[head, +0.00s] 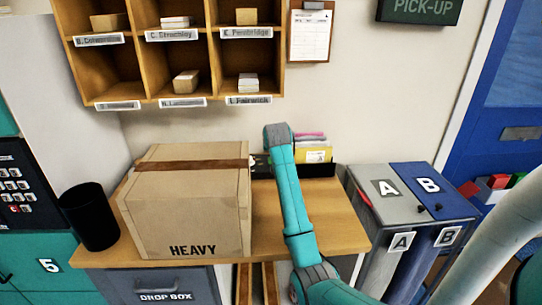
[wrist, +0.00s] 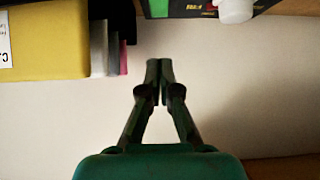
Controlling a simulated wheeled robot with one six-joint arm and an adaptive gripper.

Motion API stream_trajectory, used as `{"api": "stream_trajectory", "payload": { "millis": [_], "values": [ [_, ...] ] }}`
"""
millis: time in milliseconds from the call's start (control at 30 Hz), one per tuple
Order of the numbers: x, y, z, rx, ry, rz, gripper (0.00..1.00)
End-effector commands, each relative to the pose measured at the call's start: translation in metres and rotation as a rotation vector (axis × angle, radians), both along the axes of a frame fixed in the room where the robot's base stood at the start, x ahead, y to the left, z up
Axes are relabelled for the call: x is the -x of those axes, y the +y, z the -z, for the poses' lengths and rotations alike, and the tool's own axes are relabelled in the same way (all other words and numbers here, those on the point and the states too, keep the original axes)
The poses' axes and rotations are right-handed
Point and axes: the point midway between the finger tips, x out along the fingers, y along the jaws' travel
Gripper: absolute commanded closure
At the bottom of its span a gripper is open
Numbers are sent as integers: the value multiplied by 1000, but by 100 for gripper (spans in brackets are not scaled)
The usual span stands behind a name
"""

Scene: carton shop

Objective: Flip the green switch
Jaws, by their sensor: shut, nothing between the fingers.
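My gripper (wrist: 160,68) is shut and empty in the wrist view, its fingertips together in front of the pale wall. A dark box (wrist: 190,8) with a bright green part (wrist: 158,8) and a white rounded piece (wrist: 235,10) is cut off by the top edge of that view. The green part lies beyond the fingertips and apart from them. I cannot tell for sure whether it is the switch. In the head view a small dark item (head: 260,165) shows between the carton and my arm, and my arm hides the gripper.
A large carton marked HEAVY (head: 190,215) fills the left of the wooden counter (head: 325,225). A yellow folder (head: 314,155) stands in a black holder right of my arm, and also shows in the wrist view (wrist: 45,45). Pigeonholes (head: 180,100) hang above. Bins (head: 400,190) stand right.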

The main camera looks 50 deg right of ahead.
Motion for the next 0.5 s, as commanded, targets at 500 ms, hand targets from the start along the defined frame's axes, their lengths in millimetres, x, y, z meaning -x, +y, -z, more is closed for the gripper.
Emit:
{"api": "stream_trajectory", "payload": {
  "millis": [500],
  "values": [
    [-21, -24, 56, 0, 0, 1, 100]
  ]
}}
